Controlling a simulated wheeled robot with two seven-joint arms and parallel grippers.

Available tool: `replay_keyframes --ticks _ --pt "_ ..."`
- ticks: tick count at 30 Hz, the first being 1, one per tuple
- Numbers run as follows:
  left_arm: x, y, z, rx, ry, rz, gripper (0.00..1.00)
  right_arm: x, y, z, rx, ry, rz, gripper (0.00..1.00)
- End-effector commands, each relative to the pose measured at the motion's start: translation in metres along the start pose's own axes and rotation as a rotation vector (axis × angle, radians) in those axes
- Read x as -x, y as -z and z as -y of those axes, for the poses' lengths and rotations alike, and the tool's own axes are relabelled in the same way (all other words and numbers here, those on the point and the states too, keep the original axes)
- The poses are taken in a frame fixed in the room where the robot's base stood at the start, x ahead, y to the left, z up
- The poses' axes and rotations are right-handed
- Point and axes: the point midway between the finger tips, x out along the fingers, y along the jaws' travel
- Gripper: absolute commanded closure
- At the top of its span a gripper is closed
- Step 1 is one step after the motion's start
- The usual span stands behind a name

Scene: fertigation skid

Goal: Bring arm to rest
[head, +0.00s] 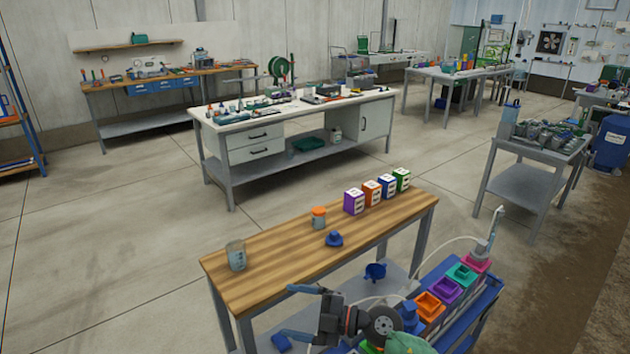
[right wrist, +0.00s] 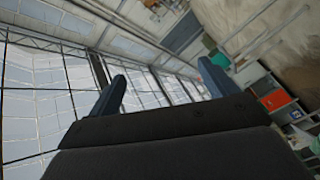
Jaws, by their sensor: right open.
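My right gripper (head: 284,311) is in the lower middle of the head view, past the near edge of the wooden bench. Its two blue fingers point left and stand apart, with nothing between them. In the right wrist view the same fingers (right wrist: 161,80) are spread and empty. Behind them that view shows windows, roof beams and a far wall, all tilted. My left gripper is in neither view.
The wooden bench (head: 290,262) bears a glass beaker (head: 236,256), an orange-lidded jar (head: 319,218), a blue part (head: 334,239) and several coloured boxes. A blue cart (head: 478,312) with coloured bins stands close to my right arm. Open floor lies left.

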Motion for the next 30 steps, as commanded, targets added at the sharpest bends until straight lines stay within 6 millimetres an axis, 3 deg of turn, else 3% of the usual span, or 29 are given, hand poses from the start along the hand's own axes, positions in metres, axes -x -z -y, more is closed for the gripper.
replay_keyframes --ticks 3,7,11,14,20,25,30 --pt "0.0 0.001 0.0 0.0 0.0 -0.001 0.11 0.01 0.015 -0.029 -0.053 -0.252 0.006 0.16" --pt "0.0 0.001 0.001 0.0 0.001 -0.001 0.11 0.035 0.017 -0.057 -0.126 -0.508 0.072 0.16" --pt "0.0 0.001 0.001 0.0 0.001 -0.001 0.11 0.071 0.007 -0.071 -0.222 -0.732 0.191 0.16" --pt "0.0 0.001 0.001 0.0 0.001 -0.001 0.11 0.103 -0.007 -0.071 -0.31 -0.873 0.315 0.16" --pt "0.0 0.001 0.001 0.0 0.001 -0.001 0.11 0.17 -0.036 -0.037 -0.526 -1.057 0.622 0.16" --pt "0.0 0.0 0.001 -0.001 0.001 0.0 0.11 0.221 -0.05 0.023 -0.744 -1.089 0.916 0.16" --pt "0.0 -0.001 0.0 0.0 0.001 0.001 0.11 0.26 -0.043 0.101 -0.982 -0.997 1.201 0.16"
